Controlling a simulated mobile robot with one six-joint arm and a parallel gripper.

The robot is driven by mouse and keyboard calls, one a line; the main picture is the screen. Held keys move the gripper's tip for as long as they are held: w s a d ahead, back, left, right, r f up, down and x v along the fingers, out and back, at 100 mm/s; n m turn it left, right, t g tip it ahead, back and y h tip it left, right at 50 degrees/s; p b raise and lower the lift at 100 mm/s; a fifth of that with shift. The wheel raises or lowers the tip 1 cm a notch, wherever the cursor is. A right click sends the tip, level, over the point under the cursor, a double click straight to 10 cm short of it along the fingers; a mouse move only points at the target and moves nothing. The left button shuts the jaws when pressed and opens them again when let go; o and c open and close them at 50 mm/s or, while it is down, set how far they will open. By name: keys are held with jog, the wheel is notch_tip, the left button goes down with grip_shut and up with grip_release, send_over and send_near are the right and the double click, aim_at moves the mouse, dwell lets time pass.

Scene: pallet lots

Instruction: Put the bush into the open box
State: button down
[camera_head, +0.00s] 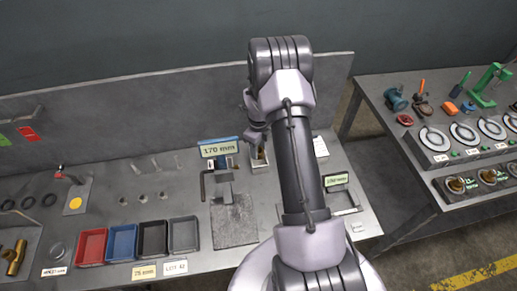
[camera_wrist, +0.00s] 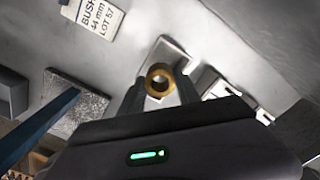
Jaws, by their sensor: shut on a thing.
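The bush is a short brass ring, seen end-on in the wrist view (camera_wrist: 160,68) with its round hole showing. My gripper (camera_wrist: 160,85) has one finger on each side of the bush and is shut on it. In the head view my gripper (camera_head: 259,147) is near the back panel, with the brass bush (camera_head: 262,155) low between its fingers. A small pale grey square piece (camera_wrist: 176,55) lies under or just behind the bush; it also shows in the head view (camera_head: 260,167). I cannot tell whether this piece is the open box, or whether the bush touches it.
Red (camera_head: 91,247), blue (camera_head: 122,243), black and grey bins stand at the bench's front left. A stand with a 170 mm sign (camera_head: 219,148) is left of my gripper. A bush label (camera_wrist: 94,16) lies nearby. A second bench (camera_head: 440,130) holds tools and gauges.

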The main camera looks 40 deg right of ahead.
jog(key=shift+f, duration=0.1)
jog(key=c, duration=0.9)
grip_release()
jog(key=shift+o, duration=0.2)
